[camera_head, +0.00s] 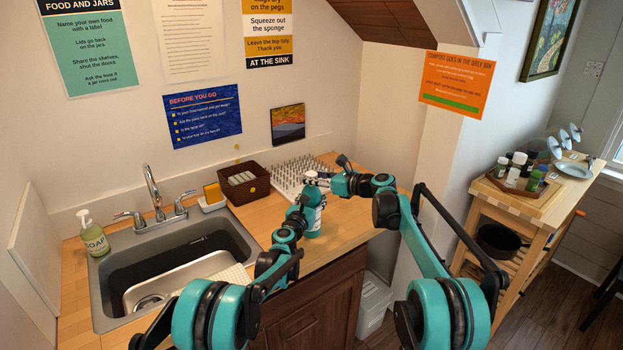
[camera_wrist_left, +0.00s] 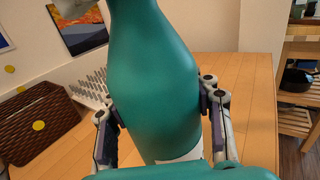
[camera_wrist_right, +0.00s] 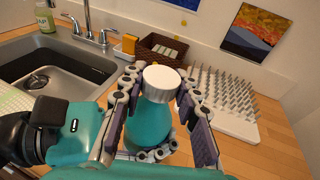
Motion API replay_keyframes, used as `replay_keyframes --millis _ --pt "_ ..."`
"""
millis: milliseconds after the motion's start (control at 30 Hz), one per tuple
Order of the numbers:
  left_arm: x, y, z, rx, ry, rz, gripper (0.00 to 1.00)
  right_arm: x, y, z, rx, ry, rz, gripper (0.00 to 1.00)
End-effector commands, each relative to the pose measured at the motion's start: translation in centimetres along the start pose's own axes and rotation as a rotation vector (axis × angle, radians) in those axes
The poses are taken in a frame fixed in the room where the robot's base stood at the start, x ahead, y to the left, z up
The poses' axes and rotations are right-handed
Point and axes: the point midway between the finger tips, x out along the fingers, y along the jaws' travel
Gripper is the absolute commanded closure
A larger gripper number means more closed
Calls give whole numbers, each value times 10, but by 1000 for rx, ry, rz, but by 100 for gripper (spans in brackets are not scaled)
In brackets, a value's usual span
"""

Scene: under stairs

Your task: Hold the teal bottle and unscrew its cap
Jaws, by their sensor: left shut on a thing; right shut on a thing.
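The teal bottle (camera_head: 314,222) stands upright on the wooden counter near its front edge. Its smooth teal body fills the middle of the left wrist view (camera_wrist_left: 155,75), with a little white low on it. My left gripper (camera_wrist_left: 165,118) is shut on the body, one finger on each side. The white cap (camera_wrist_right: 161,83) sits on top of the bottle in the right wrist view. My right gripper (camera_wrist_right: 159,88) is shut on the cap from above, its fingertips on either side. In the head view my right gripper (camera_head: 320,181) largely hides the cap.
A pegged drying rack (camera_head: 290,177) and a brown basket (camera_head: 247,186) stand behind the bottle. The sink (camera_head: 170,262) with its tap lies left, with a soap bottle (camera_head: 94,236). A wooden cart (camera_head: 515,208) stands right. Bare counter lies around the bottle.

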Motion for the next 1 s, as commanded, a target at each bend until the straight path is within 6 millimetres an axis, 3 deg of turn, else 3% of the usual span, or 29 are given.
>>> replay_keyframes --millis 700,1000 --pt "0 0 0 0 0 0 100 -5 0 26 2 0 -1 100" --pt "0 0 0 0 0 1 100 -5 0 28 2 0 -1 100"
